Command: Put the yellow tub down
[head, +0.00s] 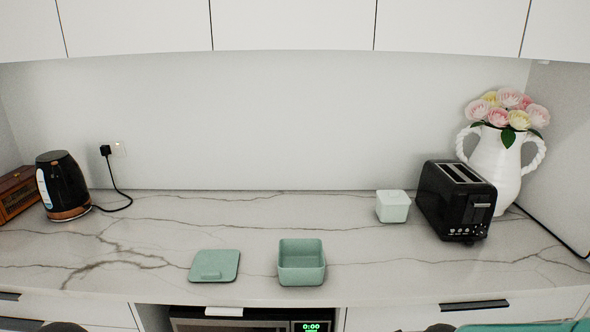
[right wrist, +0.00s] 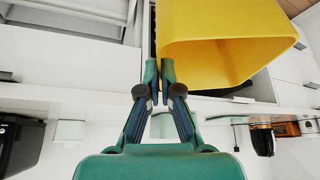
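The yellow tub (right wrist: 225,45) fills the upper right of the right wrist view, which looks upside down; its rim faces the bottom of the picture. My right gripper (right wrist: 159,68) has its fingertips close together at the tub's left edge, one on each side of the wall, so it looks shut on the tub. The tub is off the counter, in front of the drawers. The head view does not show the tub. My left gripper is in neither view.
On the marble counter (head: 420,275) stand an open green tub (head: 302,275), a flat green lid (head: 214,265), a pale green canister (head: 392,206), a black toaster (head: 455,205), a flower vase (head: 495,165) and a kettle (head: 62,185). Bare counter lies right of the open tub and between kettle and lid.

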